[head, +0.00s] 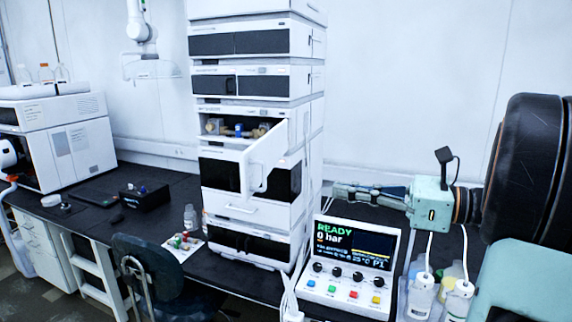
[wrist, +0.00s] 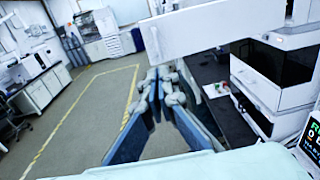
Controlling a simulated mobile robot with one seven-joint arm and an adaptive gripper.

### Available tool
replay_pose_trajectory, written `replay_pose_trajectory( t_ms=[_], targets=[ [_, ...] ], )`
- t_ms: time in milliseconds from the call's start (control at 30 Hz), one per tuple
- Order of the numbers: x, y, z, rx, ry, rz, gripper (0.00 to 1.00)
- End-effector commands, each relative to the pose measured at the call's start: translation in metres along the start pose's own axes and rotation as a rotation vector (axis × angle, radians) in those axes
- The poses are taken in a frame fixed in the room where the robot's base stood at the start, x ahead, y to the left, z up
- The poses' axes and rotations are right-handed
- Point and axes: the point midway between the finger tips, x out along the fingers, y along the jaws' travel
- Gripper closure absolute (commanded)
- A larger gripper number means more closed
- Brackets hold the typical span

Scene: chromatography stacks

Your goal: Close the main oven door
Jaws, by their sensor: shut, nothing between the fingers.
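The main oven door (head: 264,158) is a white panel on the tall instrument stack. It stands open, swung outward from the right side of its compartment (head: 240,128), where colored fittings show inside. A looped handle (head: 262,178) hangs near its outer edge. In the wrist view the door (wrist: 215,30) crosses the top as a wide white panel, with its handle (wrist: 155,42) at the left end. My gripper (head: 336,190) is right of the stack, pointing left, apart from the door in the head view. In the wrist view my gripper (wrist: 165,76) is shut and empty, its fingertips below the door panel.
A control box with a READY screen (head: 350,252) stands in front of my gripper. Bottles (head: 421,295) stand to its right. A chair (head: 150,270) is at the bench front. Open floor (wrist: 90,95) shows left in the wrist view.

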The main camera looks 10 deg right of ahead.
Motion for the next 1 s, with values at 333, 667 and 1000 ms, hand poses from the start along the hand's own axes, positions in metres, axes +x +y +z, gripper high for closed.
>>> replay_pose_trajectory(
  t_ms=[333,667,1000],
  targets=[
    [0.034,0.002,0.008,0.023,-0.028,0.004,1.0],
    [0.103,0.002,0.009,0.022,-0.025,0.003,1.0],
    [0.136,0.001,0.009,0.02,-0.025,-0.001,1.0]
  ],
)
